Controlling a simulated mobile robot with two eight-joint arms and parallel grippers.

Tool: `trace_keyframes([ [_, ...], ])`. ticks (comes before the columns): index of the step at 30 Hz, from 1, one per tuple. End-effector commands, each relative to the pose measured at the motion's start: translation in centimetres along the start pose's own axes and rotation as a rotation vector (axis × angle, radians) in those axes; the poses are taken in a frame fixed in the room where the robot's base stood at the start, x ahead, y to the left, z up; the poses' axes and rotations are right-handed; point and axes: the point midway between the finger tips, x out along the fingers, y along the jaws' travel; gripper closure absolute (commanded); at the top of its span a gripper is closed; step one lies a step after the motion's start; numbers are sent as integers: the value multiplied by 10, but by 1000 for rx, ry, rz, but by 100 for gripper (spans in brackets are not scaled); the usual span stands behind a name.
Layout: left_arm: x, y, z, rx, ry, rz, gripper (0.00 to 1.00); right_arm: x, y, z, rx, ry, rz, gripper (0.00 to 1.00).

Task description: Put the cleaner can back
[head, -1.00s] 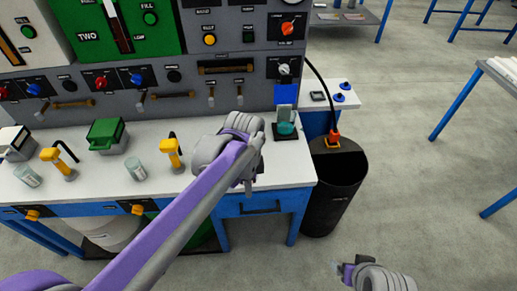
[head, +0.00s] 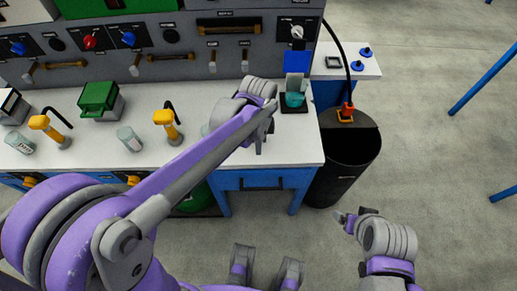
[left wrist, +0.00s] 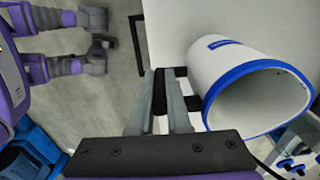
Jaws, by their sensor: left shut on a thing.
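In the left wrist view a white can (left wrist: 212,62) with a blue rim and a blue mark lies to the right of my left gripper (left wrist: 165,95). Its wide end faces the camera. The gripper is shut on what looks like the can's black handle, between the two grey fingers. In the head view my left gripper (head: 260,140) is over the right end of the white bench (head: 285,146); the can is hidden there by the hand and arm. My right gripper (head: 345,219) hangs over the floor by the black bin; its fingers are too small to read.
A teal vessel (head: 293,98) stands on a dark pad at the bench's back right. A black bin (head: 340,165) stands at the bench's right end. Yellow-handled tools (head: 166,120), a glass jar (head: 129,138) and a green-topped box (head: 98,97) stand to the left.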

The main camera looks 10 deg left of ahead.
Motion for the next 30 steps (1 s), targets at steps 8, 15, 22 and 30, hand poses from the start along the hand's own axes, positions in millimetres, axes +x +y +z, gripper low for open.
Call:
trace_keyframes([
  [8,34,0,0,0,0,0,100,4,0,2,0,-2,0,15],
  [15,36,0,0,0,0,0,100,4,0,2,0,-1,0,15],
  [22,39,0,0,0,0,0,78,6,0,4,0,-2,0,15],
  [30,39,0,0,0,0,0,55,6,0,4,0,-2,0,15],
])
